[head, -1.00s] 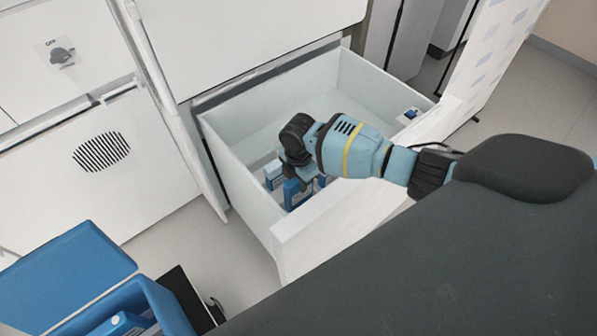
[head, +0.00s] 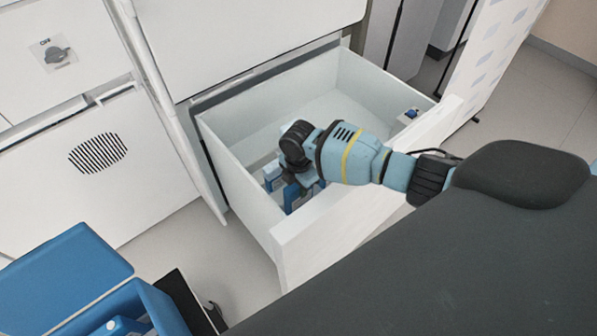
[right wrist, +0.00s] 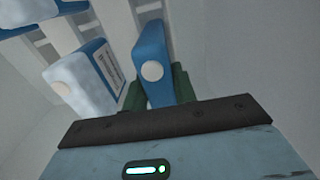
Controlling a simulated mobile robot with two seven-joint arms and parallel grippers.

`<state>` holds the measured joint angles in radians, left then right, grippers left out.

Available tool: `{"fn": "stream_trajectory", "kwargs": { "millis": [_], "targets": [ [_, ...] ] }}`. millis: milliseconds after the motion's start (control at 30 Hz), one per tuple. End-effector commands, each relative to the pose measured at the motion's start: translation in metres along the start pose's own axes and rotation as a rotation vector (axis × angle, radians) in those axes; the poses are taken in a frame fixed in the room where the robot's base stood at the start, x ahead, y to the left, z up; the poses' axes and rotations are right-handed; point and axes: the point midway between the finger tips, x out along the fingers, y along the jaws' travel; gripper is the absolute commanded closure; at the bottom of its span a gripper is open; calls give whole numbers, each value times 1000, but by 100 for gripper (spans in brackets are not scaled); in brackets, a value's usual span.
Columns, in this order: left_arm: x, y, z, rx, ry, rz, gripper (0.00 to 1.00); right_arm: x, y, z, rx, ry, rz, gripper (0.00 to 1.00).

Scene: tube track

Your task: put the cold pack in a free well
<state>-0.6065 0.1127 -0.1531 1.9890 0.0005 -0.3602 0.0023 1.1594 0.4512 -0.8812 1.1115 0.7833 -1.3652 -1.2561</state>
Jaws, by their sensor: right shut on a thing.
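My right gripper (head: 298,184) is down inside the open white drawer (head: 233,180). In the right wrist view the gripper (right wrist: 158,88) has its dark green fingers on both sides of a blue cold pack (right wrist: 153,58) with a white round cap, and is shut on it. Another cold pack (right wrist: 82,84), white-topped with blue sides, stands close beside it on the left. Part of one more blue pack shows at the upper left. In the head view the packs (head: 273,172) are partly hidden by my gripper. My left gripper is not in view.
A blue cool box (head: 160,308) with its lid (head: 62,262) open stands at the lower left, with a blue and white item (head: 118,326) in it. The drawer's front wall (head: 370,215) stands between the gripper and me. The drawer's back half is clear.

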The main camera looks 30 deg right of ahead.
Motion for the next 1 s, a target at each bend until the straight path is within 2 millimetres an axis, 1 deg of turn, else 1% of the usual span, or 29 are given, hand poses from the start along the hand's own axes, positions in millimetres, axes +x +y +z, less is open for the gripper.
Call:
{"fn": "stream_trajectory", "kwargs": {
  "millis": [267,300,467,1000],
  "targets": [
    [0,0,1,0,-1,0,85,2,1,0,0,1,2,100],
    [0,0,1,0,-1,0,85,1,1,0,0,1,2,68],
    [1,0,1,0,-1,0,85,2,0,0,0,1,1,47],
    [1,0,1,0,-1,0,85,2,0,0,0,0,0,47]
  ]
}}
